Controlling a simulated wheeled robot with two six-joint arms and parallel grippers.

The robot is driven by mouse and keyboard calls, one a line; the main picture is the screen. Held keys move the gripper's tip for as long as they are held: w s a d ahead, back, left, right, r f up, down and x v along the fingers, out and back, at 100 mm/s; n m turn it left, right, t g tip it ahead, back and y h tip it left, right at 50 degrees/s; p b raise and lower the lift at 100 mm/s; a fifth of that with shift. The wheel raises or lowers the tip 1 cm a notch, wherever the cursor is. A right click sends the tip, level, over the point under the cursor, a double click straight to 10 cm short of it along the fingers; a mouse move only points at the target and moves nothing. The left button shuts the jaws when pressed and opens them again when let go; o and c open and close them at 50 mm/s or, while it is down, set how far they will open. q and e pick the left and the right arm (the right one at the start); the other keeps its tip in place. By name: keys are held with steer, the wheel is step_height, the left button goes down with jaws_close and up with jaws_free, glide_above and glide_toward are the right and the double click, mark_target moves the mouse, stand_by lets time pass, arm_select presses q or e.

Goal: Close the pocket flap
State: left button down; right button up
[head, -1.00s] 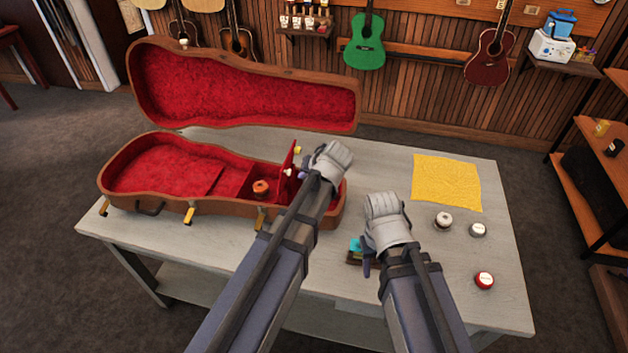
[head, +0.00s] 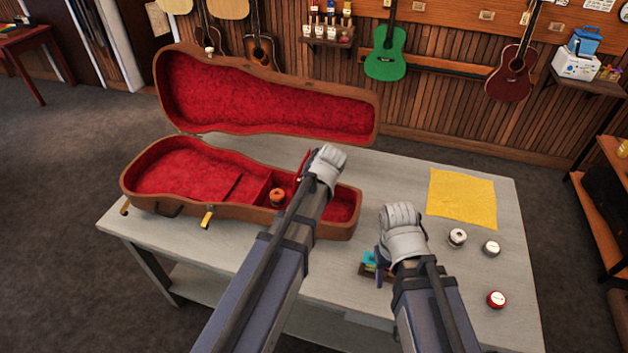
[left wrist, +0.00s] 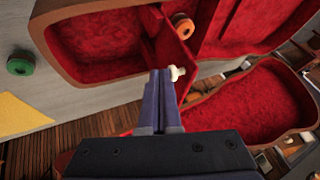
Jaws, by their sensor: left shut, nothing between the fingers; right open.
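The pocket flap is a red panel with a white knob. It stands raised inside the red-lined guitar case (head: 338,232). In the head view only a thin strip of the flap (head: 304,163) shows beside my left gripper (head: 326,165). In the left wrist view the flap (left wrist: 172,38) is seen face-on, with its knob (left wrist: 177,73) right by the tips of my left gripper (left wrist: 160,74). The left fingers are shut and empty; contact with the flap cannot be told. My right gripper (head: 384,262) is open over the table's front part. An orange roll (head: 278,197) lies in the compartment beside the flap.
The case lid (head: 270,95) stands open at the back. A small box with teal contents (head: 370,266) is by my right gripper.

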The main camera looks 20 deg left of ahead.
arm_select(q)
steer(key=a+h, duration=0.1)
steer(key=a+r+h+p, duration=0.1)
steer(key=a, duration=0.1)
steer(key=a+h+p, duration=0.1)
steer(key=a, duration=0.1)
steer(key=shift+w+a+r+n, duration=0.15)
steer(key=shift+r+n, duration=0.1)
steer(key=shift+n, duration=0.15)
steer(key=a+f+h+b, duration=0.3)
steer(key=a+b, duration=0.1)
steer(key=a, duration=0.1)
steer(key=a+f+n+h+b, duration=0.1)
steer(key=a+f+h+b, duration=0.2)
steer(key=a+b, duration=0.2)
steer(key=a+f+n+h+b, duration=0.1)
steer(key=a+f+h+b, duration=0.2)
steer(key=a+f+b, duration=0.1)
steer(key=shift+w+a+b, duration=0.25)
steer(key=shift+a+b, duration=0.25)
steer(key=shift+a, duration=0.1)
steer(key=shift+s+a+f+b, duration=0.1)
steer(key=shift+a+f+b, duration=0.1)
steer(key=shift+f+b, duration=0.3)
steer(key=shift+s+a+f+b, duration=0.1)
steer(key=shift+a+f+b, duration=0.05)
steer(key=shift+f+b, duration=0.3)
arm_select(e)
step_height(320, 180, down, 13)
steer(key=shift+s+f, duration=0.1)
